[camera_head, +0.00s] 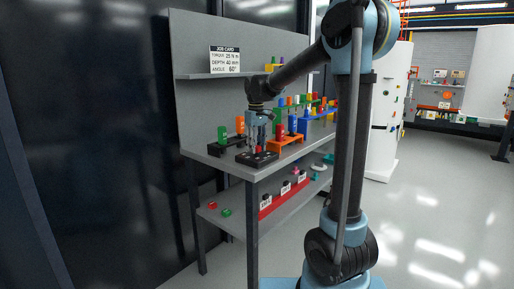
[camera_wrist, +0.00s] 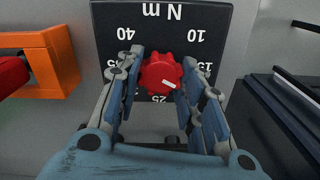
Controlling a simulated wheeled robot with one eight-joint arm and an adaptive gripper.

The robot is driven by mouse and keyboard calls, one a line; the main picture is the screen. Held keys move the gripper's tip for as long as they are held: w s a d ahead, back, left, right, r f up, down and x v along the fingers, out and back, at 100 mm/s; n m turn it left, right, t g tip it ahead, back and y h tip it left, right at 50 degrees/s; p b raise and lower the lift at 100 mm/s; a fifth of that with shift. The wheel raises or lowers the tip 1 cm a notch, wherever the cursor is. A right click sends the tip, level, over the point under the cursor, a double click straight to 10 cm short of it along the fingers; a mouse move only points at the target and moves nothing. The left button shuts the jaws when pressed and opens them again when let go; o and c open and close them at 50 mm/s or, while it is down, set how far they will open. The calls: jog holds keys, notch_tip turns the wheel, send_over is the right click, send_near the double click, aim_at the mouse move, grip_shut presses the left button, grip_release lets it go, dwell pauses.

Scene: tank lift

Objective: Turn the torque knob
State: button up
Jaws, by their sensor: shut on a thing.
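The torque knob (camera_wrist: 161,74) is red and scalloped, with a white pointer mark. In the wrist view it sits on a black dial plate (camera_wrist: 175,22) marked "N m", with 40, 10, 15 and 25 readable around it. My gripper (camera_wrist: 161,82) is shut on the knob, one finger at each side. The pointer mark lies toward the lower right of the knob in the wrist view. In the head view my gripper (camera_head: 260,140) reaches down to the black panel (camera_head: 257,159) at the bench's near end; the knob is too small there to make out clearly.
A job card (camera_head: 224,59) on the upper shelf reads torque 25 N m, depth 40 mm, angle 60°. An orange block (camera_wrist: 52,62) stands left of the dial, and a black device (camera_wrist: 285,115) lies to the right. Racks of coloured parts fill the bench beyond.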

aim_at(257, 146)
jog(key=m, duration=1.2)
jog(key=shift+w, duration=0.1)
jog(key=shift+m, duration=0.3)
dwell(0.3)
jog(key=o, duration=1.1)
jog(key=shift+c, duration=0.2)
jog(key=shift+r, duration=0.1)
notch_tip(257, 146, up, 12)
jog(key=shift+d, duration=0.1)
